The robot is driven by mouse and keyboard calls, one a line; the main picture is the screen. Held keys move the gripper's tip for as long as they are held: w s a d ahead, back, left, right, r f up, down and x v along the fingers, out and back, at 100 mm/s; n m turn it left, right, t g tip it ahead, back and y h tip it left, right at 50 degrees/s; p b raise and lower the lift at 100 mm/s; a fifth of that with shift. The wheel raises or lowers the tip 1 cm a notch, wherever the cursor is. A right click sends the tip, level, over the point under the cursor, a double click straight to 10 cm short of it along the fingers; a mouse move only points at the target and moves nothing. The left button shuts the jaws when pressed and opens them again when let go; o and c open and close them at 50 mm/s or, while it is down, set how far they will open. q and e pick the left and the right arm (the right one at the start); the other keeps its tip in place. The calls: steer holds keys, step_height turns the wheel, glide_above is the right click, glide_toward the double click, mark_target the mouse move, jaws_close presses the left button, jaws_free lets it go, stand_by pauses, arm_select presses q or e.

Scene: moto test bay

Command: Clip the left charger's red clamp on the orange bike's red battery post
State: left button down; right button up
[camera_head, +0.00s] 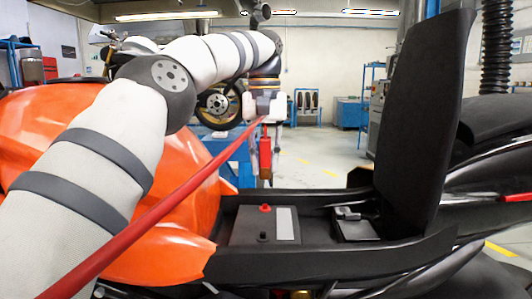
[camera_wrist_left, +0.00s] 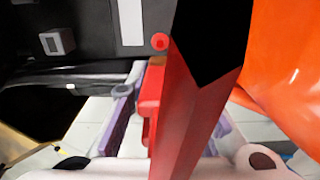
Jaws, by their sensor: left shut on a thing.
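My left gripper (camera_head: 266,140) hangs beyond the orange bike (camera_head: 170,250) in the head view, shut on the red clamp (camera_head: 265,158), which points down. The red cable (camera_head: 180,192) runs from the clamp to the lower left. The battery (camera_head: 285,226) sits in the open seat bay, with a red post (camera_head: 265,208) and a black post (camera_head: 263,237). In the left wrist view the clamp (camera_wrist_left: 150,103) shows between my fingers, below the red post (camera_wrist_left: 160,41) in the picture; I see no grip on the post. The cable hides part of the view. My right gripper is out of view.
The black seat (camera_head: 420,120) stands raised to the right of the battery. A small black box (camera_head: 355,228) sits in the bay by the seat. A blue stand (camera_head: 238,165) and another motorcycle (camera_head: 215,105) are behind my left gripper.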

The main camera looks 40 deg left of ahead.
mark_target(265, 176)
arm_select(q)
steer(key=shift+r, duration=0.1)
steer(key=shift+s+d+r, duration=0.1)
steer(key=shift+s+d, duration=0.1)
steer(key=shift+a+f, duration=0.1)
steer(key=shift+f, duration=0.9)
steer(key=shift+f+p, duration=0.35)
steer(key=shift+f, duration=1.6)
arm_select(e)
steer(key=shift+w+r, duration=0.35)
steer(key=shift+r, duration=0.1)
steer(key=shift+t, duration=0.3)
arm_select(q)
steer(key=shift+s+d+r+p, duration=0.15)
steer(key=shift+d+p, duration=0.05)
steer(key=shift+p, duration=0.1)
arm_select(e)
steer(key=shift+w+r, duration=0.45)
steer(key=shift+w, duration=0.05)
